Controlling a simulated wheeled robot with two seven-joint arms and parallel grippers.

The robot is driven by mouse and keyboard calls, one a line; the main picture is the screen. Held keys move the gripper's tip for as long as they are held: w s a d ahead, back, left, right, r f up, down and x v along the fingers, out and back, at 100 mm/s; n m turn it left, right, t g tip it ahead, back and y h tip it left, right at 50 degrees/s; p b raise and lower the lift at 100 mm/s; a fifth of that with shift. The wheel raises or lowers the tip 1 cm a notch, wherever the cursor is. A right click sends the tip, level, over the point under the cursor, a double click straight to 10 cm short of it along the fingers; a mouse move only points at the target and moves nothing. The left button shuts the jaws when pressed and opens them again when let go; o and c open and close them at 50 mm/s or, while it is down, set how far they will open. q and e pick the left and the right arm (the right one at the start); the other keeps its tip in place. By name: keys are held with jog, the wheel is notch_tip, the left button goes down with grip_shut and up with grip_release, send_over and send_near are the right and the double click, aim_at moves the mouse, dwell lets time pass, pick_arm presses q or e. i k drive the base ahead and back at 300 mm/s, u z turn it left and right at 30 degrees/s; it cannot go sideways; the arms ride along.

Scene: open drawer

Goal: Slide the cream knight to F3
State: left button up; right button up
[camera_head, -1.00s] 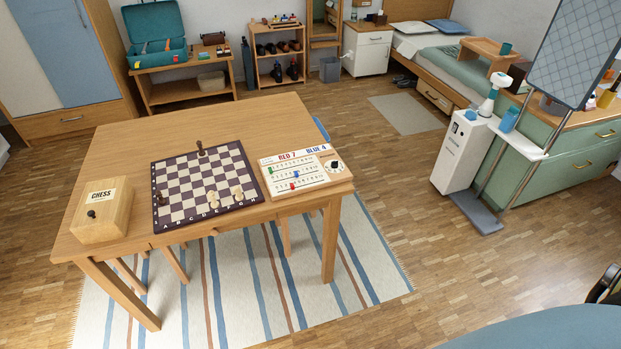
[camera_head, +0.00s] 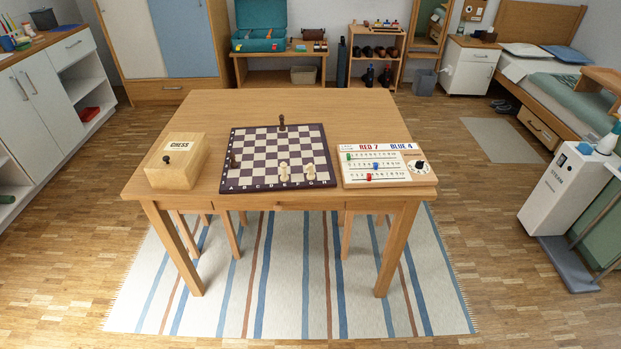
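The chessboard (camera_head: 278,182) lies on the wooden table with its letter edge toward me. Two cream pieces stand on its front row. One cream piece (camera_head: 284,173) stands above the letter E. The other cream piece (camera_head: 309,171), above the letter G, looks like the knight, though it is small. A tall dark piece (camera_head: 282,123) stands at the back edge of the board, and a small dark piece (camera_head: 234,161) stands at the left. Neither of my grippers is in view.
A wooden chess box (camera_head: 175,170) stands left of the board. A score panel (camera_head: 376,165) lies to its right. The wooden table (camera_head: 318,103) is clear behind the board. Stools are under the table, on a striped rug (camera_head: 290,270). Open floor lies around it.

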aim_at(310, 176)
jog(key=u, duration=0.6)
jog(key=i, duration=1.4)
jog(key=z, duration=0.65)
